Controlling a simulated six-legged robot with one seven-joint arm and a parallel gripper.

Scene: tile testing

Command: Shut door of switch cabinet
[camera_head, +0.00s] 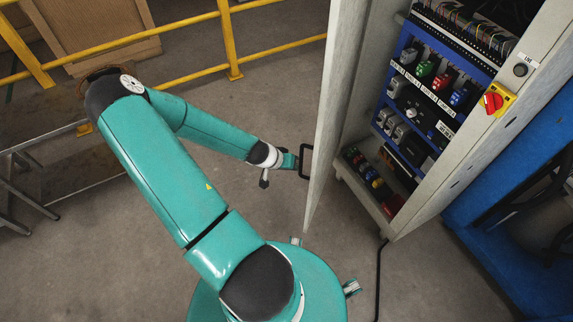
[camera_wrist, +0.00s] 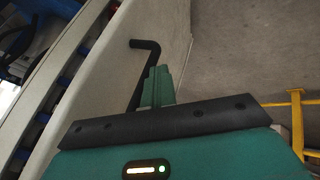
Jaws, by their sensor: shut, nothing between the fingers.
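The switch cabinet (camera_head: 520,115) stands at the right of the head view with its front open. Its grey door (camera_head: 335,85) stands swung out to the left, seen nearly edge-on. A black handle (camera_head: 304,160) sits on the door's outer side; it also shows in the wrist view (camera_wrist: 146,45). My gripper (camera_head: 297,160) is at the door's outer side by the handle. In the wrist view my gripper (camera_wrist: 158,72) is shut and empty, its fingers beside the handle. I cannot tell whether they touch the handle or door.
A red and yellow rotary switch (camera_head: 493,101) is on the cabinet frame. Rows of coloured switches and wiring show inside. A yellow railing (camera_head: 230,45) runs behind my arm, with a wooden crate (camera_head: 95,30) beyond. A blue structure (camera_head: 520,230) stands right. Bare floor lies around the door.

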